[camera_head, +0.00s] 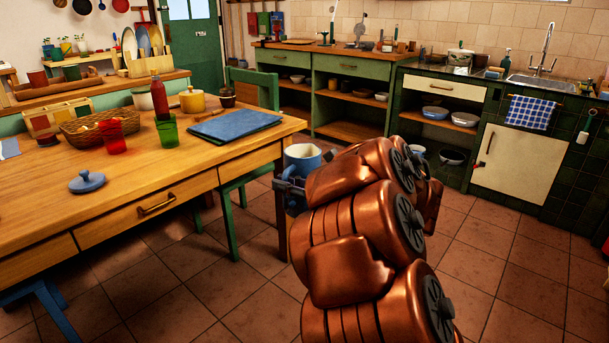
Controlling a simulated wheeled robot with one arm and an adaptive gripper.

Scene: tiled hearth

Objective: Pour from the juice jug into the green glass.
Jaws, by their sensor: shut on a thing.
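The green glass (167,131) stands upright near the right part of the wooden table, in front of a red bottle and beside a red glass. The light blue juice jug (302,157) is upright just off the table's right end, with its opening up. My gripper (290,186) is shut on the jug at its lower part; my copper-coloured arm hides much of the gripper and the jug's right side. The jug is apart from the green glass, to its right. I cannot see the jug's contents.
On the wooden table (140,180) are a red glass (111,137), a red bottle (158,94), a basket (85,133), a yellow pot (192,102), a blue folder (235,121) and a blue lid (86,181). A green chair (252,84) stands behind. The table's front is mostly clear.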

